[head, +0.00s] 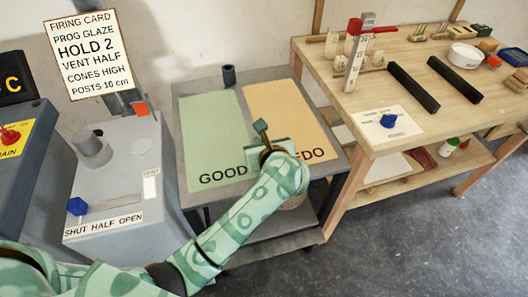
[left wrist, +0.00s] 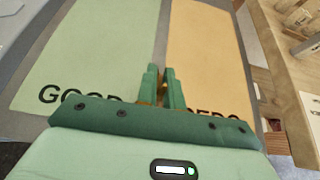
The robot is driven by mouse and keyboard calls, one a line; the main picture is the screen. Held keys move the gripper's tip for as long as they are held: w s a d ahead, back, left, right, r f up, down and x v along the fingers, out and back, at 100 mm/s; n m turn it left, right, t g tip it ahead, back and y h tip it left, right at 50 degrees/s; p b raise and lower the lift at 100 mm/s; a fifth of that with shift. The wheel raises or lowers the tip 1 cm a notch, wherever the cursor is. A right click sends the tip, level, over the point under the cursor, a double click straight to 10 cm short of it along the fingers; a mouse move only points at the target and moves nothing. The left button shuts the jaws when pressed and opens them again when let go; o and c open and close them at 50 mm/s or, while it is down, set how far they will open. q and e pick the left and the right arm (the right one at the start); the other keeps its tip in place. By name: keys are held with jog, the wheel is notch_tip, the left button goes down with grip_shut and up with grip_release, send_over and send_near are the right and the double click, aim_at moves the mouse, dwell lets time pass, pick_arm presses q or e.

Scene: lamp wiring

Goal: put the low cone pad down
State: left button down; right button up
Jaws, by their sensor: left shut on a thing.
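My left gripper (head: 261,130) is over the line between the green GOOD mat (head: 212,130) and the tan mat (head: 285,105) on the grey table. In the left wrist view its green fingers (left wrist: 162,72) are close together, with a thin brownish thing between them, mostly hidden. I take this to be the low cone pad (left wrist: 163,90), though its shape cannot be made out. Whether it touches the table cannot be told. The tan mat's label is partly covered by my arm and reads "...EDO". My right gripper is not in view.
A dark cup (head: 229,76) stands at the table's back edge. Both mats look bare around the gripper. A wooden bench (head: 460,105) with black bars, a height gauge (head: 358,55) and a blue piece (head: 388,121) on a white card is at right. The grey kiln (head: 115,170) is at left.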

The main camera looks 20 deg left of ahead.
pick_arm(q)
jog(key=f, duration=0.2)
jog(key=f+b, duration=0.1)
jog(key=shift+w+d+f, duration=0.1)
jog(key=shift+w+f, duration=0.1)
jog(key=shift+f, duration=0.15)
jog(key=shift+r, duration=0.1)
jog(key=shift+s, duration=0.1)
jog(key=c, duration=1.9)
grip_release()
jog(key=shift+f, duration=0.2)
jog(key=shift+c, duration=0.2)
jog(key=o, duration=0.4)
jog(key=shift+r, duration=0.1)
